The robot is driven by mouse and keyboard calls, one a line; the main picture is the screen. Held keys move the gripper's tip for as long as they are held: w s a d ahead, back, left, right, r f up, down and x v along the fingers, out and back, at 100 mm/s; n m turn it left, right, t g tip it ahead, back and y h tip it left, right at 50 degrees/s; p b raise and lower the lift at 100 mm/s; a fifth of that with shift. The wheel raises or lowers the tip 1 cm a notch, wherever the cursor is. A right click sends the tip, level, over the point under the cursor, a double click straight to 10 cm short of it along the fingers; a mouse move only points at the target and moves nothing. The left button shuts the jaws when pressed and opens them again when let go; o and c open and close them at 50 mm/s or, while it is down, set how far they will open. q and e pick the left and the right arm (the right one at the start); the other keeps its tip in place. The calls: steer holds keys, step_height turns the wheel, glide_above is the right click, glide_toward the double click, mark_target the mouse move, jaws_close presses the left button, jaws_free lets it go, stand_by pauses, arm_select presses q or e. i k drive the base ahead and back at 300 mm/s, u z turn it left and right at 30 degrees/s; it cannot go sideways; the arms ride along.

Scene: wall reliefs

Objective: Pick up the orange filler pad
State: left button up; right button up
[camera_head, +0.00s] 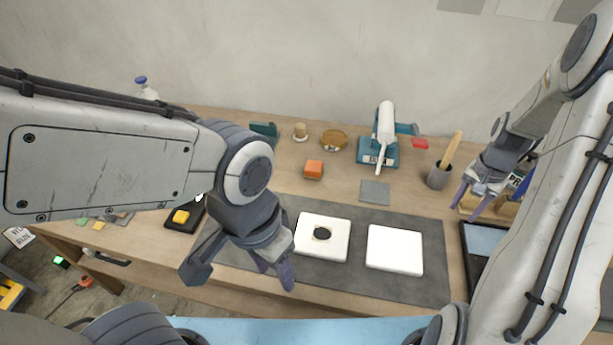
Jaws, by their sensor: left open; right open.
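An orange block (313,167), which looks like the orange filler pad, sits on the wooden table behind the dark grey mat. Its underside looks darker. My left gripper (275,271) is open and points down over the front left part of the mat, in front of the orange block and apart from it. My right gripper (470,203) is open and empty at the right, near the grey cup. Nothing is held in either gripper.
Two white panels (322,240) (394,249) lie on the grey mat (432,280); the left one has a dark round spot. A grey square (375,192), a teal and white tool (385,140), a brown dish (334,139) and a grey cup (438,177) stand nearby. A yellow pad (181,217) lies in a black tray at left.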

mark_target(313, 170)
steer(key=u, duration=2.25)
steer(key=k, duration=1)
steer(key=z, duration=1)
steer(key=i, duration=1.05)
steer(key=z, duration=0.05)
